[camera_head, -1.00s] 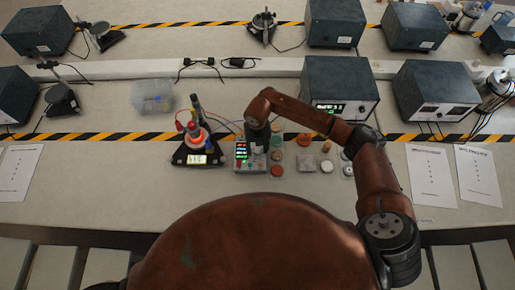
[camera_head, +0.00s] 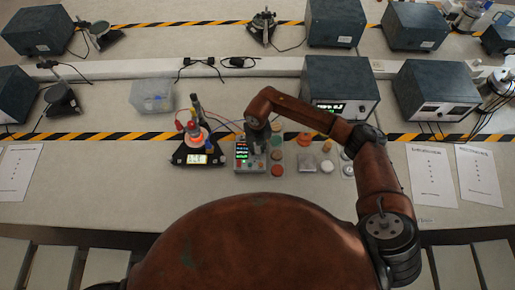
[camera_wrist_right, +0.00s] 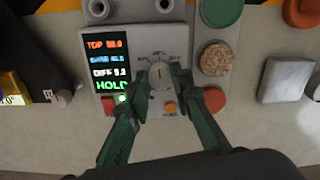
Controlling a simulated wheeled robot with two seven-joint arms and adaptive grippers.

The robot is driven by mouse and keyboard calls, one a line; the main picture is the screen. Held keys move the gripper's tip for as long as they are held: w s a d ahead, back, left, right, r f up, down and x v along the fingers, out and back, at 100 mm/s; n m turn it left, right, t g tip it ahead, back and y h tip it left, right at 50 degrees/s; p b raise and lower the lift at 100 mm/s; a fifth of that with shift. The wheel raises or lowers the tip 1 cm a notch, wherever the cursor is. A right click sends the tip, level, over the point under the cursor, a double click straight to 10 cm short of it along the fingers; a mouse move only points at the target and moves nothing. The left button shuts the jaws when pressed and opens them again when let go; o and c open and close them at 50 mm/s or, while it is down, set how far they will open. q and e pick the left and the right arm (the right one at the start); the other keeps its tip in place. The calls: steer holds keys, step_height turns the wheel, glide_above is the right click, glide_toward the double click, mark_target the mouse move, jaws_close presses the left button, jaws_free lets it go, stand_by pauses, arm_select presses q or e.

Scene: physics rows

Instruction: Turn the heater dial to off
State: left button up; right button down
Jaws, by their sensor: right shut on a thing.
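A grey control box (camera_head: 243,165) with a lit display stands mid-bench; the display's lowest line reads HOLD in the right wrist view. A round grey dial (camera_wrist_right: 160,76) with a pointer mark sits on its face. My right gripper (camera_wrist_right: 159,82) is shut on this dial, one green finger on each side. In the head view my right gripper (camera_head: 257,139) hides the dial. Left of the box, a black heater-like unit (camera_head: 183,157) has a glowing orange top and a small display. My left gripper is not in view.
Several round samples lie right of the box, including an orange disc (camera_head: 277,170) and a grey square block (camera_head: 306,163). A clear bin (camera_head: 152,96) stands behind left. A dark instrument (camera_head: 341,82) stands behind. Cables run behind the heater-like unit. The bench front is clear.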

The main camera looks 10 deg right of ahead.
steer(key=n+b, duration=0.3)
steer(key=n, duration=0.1)
steer(key=shift+f, duration=0.15)
steer(key=n+b, duration=0.3)
steer(key=n, duration=0.2)
steer(key=shift+b, duration=0.3)
steer(key=n+b, duration=0.3)
steer(key=n, duration=0.2)
steer(key=shift+b, duration=0.35)
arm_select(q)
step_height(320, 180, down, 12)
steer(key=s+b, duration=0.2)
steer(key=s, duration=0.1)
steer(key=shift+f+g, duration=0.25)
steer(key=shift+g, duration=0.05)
arm_select(e)
steer(key=shift+n, duration=1.7)
steer(key=c, duration=1.7)
jaws_free()
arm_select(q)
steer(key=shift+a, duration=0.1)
arm_select(e)
steer(key=shift+r, duration=0.25)
